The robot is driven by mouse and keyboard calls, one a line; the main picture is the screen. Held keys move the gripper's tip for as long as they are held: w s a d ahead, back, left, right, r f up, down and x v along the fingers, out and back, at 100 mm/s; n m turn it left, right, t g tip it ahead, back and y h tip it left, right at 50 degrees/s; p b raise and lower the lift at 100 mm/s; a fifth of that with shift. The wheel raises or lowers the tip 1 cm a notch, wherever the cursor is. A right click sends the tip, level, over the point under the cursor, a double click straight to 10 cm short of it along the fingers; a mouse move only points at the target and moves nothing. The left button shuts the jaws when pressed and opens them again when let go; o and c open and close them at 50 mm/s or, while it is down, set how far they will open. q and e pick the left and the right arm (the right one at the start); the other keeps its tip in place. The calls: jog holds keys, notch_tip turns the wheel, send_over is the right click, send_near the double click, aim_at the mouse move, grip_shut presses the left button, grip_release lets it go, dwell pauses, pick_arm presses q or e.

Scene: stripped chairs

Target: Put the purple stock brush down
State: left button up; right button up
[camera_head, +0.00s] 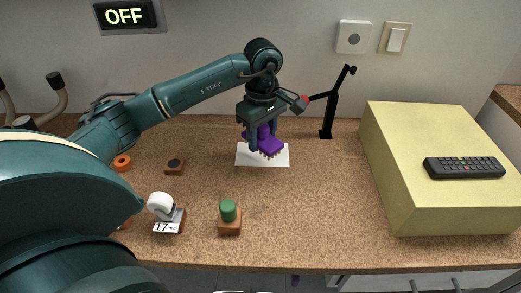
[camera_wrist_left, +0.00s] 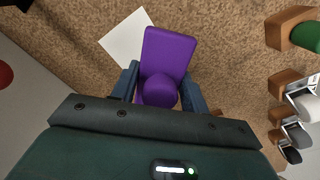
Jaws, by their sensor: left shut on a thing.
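The purple stock brush (camera_head: 270,144) is in my left gripper (camera_head: 262,142), over a white card (camera_head: 247,160) on the brown speckled worktop. The brush's bristles point down in the head view; whether they touch the card I cannot tell. In the left wrist view the brush (camera_wrist_left: 168,52) has a flat purple body and a round knob, and the fingers of my left gripper (camera_wrist_left: 160,78) close on either side of the knob. Part of the white card (camera_wrist_left: 123,40) shows beside the brush there. My right gripper is in neither view.
A wooden block with a green knob (camera_head: 228,211), a white-topped piece marked 17 (camera_head: 166,214) and a dark-topped block (camera_head: 174,166) stand left and front. A black stand (camera_head: 329,110) is behind right. A yellow box (camera_head: 411,150) carries a remote (camera_head: 464,167). The middle right worktop is clear.

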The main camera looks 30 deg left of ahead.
aim_at(262, 127)
pick_arm(q)
jog(key=shift+f, duration=2.55)
jog(key=shift+f, duration=0.15)
jog(key=o, duration=1)
jog(key=shift+c, duration=0.2)
notch_tip(262, 127, up, 12)
jog(key=shift+r, duration=0.15)
